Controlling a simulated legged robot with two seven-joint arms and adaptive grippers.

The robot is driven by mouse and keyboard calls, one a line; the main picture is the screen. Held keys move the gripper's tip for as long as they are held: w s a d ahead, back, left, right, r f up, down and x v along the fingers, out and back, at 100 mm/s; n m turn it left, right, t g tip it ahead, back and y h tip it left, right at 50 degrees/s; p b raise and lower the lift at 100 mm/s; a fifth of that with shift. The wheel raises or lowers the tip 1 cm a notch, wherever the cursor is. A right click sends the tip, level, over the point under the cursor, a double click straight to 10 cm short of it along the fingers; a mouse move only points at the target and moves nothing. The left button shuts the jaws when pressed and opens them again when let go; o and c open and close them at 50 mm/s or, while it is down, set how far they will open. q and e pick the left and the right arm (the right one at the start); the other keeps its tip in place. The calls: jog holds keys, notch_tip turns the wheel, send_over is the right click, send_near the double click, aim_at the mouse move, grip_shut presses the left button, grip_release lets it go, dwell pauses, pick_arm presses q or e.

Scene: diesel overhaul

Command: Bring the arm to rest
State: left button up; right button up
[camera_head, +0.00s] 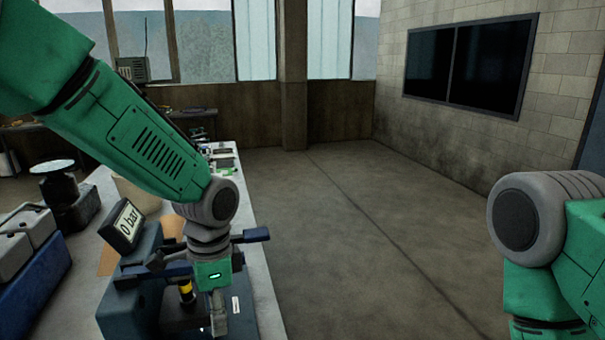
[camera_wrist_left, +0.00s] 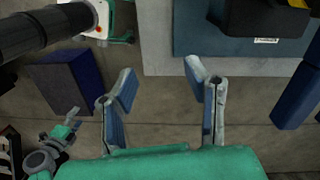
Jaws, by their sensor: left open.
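My left arm comes in from the left of the head view and bends down at its grey joint. My left gripper (camera_head: 217,312) points down over the near right part of the workbench (camera_head: 262,290). In the left wrist view its two fingers (camera_wrist_left: 160,85) stand wide apart with nothing between them. Bare floor shows behind the gap. My right arm shows at the right edge of the head view, its gripper out of that frame. A small gripper, apparently my right one (camera_wrist_left: 70,122), shows at the lower left of the wrist view, too small to judge.
A device with a "0 bar" display (camera_head: 124,223) and blue bars stands close beside the left gripper. A dark round-topped item (camera_head: 62,185) and blue-grey cases (camera_head: 30,255) stand left. A blue box (camera_wrist_left: 65,80) is on the floor. Floor right of the bench is clear.

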pick_arm(q)
jog(key=s+a+f+n+h, duration=0.1)
jog(key=s+a+f+n, duration=0.2)
jog(key=s+f, duration=0.55)
jog(key=s+a+f+n+h, duration=0.1)
jog(key=s+a+f+n, duration=0.3)
jog(key=f, duration=0.7)
jog(key=s+a+f+n+y, duration=0.1)
jog(key=s+a+f+n, duration=0.25)
jog(key=s, duration=0.55)
jog(key=s+a+f+n, duration=0.3)
jog(key=s+a, duration=0.1)
jog(key=s, duration=0.5)
notch_tip(320, 180, down, 18)
jog(key=w+m+t+b, duration=0.1)
jog(key=w+b, duration=0.1)
jog(key=b, duration=1.7)
jog(key=shift+w+d+y, duration=0.15)
jog(key=shift+d+y, duration=0.15)
jog(key=shift+d, duration=0.15)
pick_arm(e)
notch_tip(320, 180, down, 19)
jog(key=shift+s, duration=0.25)
pick_arm(q)
jog(key=shift+r, duration=0.1)
pick_arm(e)
jog(key=shift+r, duration=0.15)
